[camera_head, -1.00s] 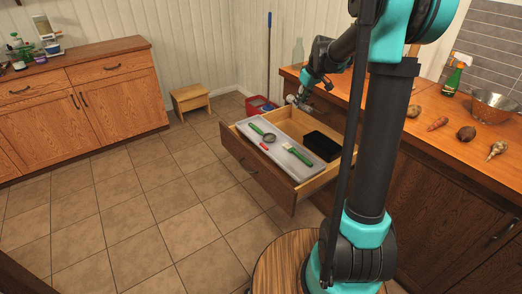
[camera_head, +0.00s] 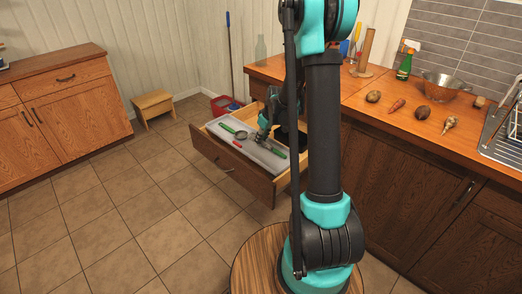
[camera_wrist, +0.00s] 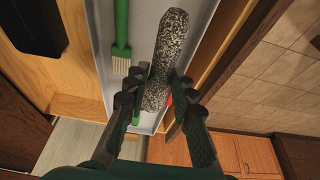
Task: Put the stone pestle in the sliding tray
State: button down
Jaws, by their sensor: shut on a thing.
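The stone pestle (camera_wrist: 166,58) is a speckled grey rod. In the wrist view my gripper (camera_wrist: 154,92) is shut on it, with a finger on each side. The sliding tray is a long pale grey tray (camera_wrist: 143,22) in the open wooden drawer, and the pestle shows above it. In the head view my gripper (camera_head: 263,137) is over the middle of the tray (camera_head: 214,125); the pestle cannot be made out there. Whether the pestle touches the tray is unclear.
The tray holds a green-handled strainer (camera_head: 238,133), a small red item (camera_head: 237,144) and a green brush (camera_wrist: 121,40). A black box (camera_wrist: 32,24) sits beside the tray in the drawer.

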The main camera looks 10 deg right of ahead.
aim_at(265, 142)
jog(key=shift+f, duration=3.1)
jog(key=c, duration=1.3)
grip_release()
jog(key=shift+f, duration=0.1)
jog(key=v, duration=1.1)
jog(key=shift+s+r, duration=0.25)
jog(key=shift+r, duration=0.4)
jog(key=s+m, duration=0.2)
jog(key=s, duration=0.7)
jog(key=s+d+m+h, duration=0.1)
jog(key=s+m, duration=0.1)
jog(key=s, duration=0.7)
jog(key=s+d+m+t+h, duration=0.1)
jog(key=s+m, duration=0.2)
jog(key=s, duration=0.6)
jog(key=shift+r, duration=0.25)
